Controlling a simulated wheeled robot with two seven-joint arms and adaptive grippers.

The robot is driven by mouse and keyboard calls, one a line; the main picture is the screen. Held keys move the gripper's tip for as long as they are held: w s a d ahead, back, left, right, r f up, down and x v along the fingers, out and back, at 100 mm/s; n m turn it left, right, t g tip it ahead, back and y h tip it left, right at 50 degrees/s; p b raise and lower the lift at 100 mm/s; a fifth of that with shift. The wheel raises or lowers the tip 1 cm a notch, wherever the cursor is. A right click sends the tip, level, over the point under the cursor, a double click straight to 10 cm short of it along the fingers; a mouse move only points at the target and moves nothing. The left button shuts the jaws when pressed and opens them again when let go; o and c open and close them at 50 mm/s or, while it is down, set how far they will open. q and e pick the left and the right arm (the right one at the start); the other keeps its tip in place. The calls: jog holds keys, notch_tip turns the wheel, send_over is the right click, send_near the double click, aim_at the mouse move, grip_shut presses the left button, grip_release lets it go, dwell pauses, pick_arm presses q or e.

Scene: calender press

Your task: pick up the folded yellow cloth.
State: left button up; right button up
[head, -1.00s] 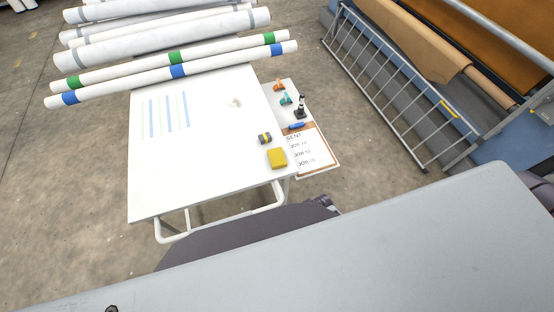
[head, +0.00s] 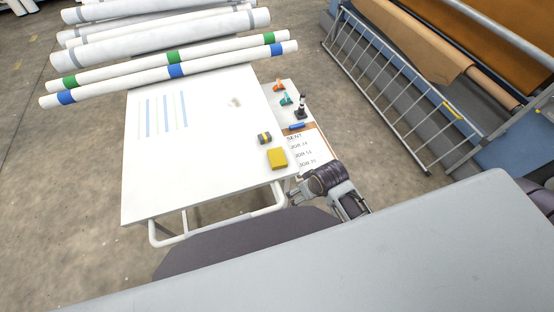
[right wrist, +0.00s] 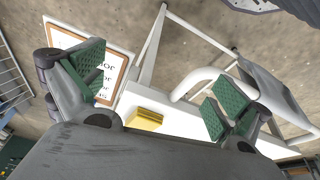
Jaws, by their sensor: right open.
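The folded yellow cloth (head: 277,158) lies on the white table (head: 200,190) near its right front corner. It also shows in the right wrist view (right wrist: 145,119), low between the two fingers and beyond them. My right gripper (head: 297,192) is just in front of and to the right of the cloth in the head view, by the table's front corner. It is open and empty, with green pads on the fingers in the right wrist view (right wrist: 152,92), and apart from the cloth. My left gripper is not in view.
A dark and yellow block (head: 265,138) lies just behind the cloth. A clipboard (head: 308,150), a blue item (head: 296,126) and small clamps (head: 279,86) are on the side shelf. White rolls (head: 170,70) lie across the back. A barrier (head: 390,90) stands right.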

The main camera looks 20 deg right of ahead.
jog(key=w+a+r+n+g+y+b, duration=0.1)
jog(key=w+a+r+n, duration=0.3)
jog(key=w+a+n, duration=0.15)
jog(key=w+a+r+n+g+y, duration=0.1)
jog(key=w+a+r+n, duration=0.35)
jog(key=a, duration=0.25)
jog(key=w+d+r+n+g+h, duration=0.1)
jog(key=w+d+r+n+h, duration=0.1)
jog(key=w+d+n, duration=0.3)
jog(key=shift+w+d+r+h, duration=0.35)
jog(key=shift+w+d, duration=0.55)
jog(key=shift+w, duration=0.8)
